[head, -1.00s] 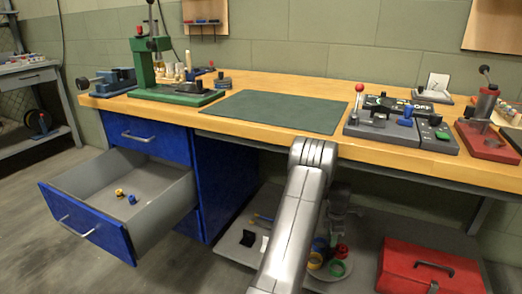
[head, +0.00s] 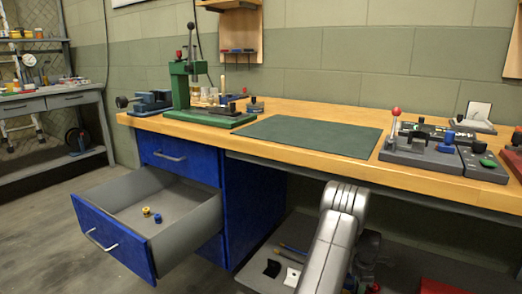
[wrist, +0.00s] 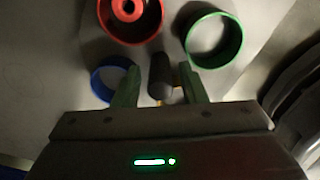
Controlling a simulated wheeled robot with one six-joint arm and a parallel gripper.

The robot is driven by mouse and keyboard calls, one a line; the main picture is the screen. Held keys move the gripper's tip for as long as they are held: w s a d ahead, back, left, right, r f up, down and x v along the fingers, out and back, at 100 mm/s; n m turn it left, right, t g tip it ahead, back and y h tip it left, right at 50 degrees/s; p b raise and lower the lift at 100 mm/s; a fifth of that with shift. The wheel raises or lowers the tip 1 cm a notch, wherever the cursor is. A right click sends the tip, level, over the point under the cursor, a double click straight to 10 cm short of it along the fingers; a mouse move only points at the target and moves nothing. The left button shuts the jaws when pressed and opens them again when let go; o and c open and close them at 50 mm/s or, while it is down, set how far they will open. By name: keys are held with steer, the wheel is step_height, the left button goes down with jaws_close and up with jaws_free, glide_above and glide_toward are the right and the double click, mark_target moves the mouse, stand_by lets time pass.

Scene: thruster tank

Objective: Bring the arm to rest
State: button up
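My arm (head: 330,240) reaches down in front of the workbench, its elbow just below the bench's front edge. My gripper is mostly hidden behind the arm in the head view. In the wrist view my gripper (wrist: 159,68) is open, with its two green-tinted fingers well apart. A dark cylinder (wrist: 160,76) shows between the fingers, with a visible gap on each side; I cannot tell its height relative to the fingertips. A red ring (wrist: 100,20), a green ring (wrist: 240,40) and a blue ring (wrist: 94,80) lie around the fingers on a pale surface.
The workbench (head: 235,133) carries a green press (head: 180,85), a dark green mat (head: 310,135) and a grey fixture (head: 405,155). A blue drawer (head: 105,235) stands open at left with small yellow and blue parts inside. A red case (head: 440,287) is below right. Floor at left is clear.

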step_height(320, 180, up, 9)
steer(key=p, duration=0.4)
steer(key=shift+p, duration=0.4)
step_height(320, 180, down, 10)
steer(key=b, duration=0.5)
steer(key=shift+b, duration=0.4)
steer(key=shift+r+m, duration=0.2)
steer(key=shift+m, duration=0.7)
steer(key=m, duration=1.1)
steer(key=shift+m, duration=0.4)
steer(key=m, duration=0.4)
steer(key=shift+m, duration=0.3)
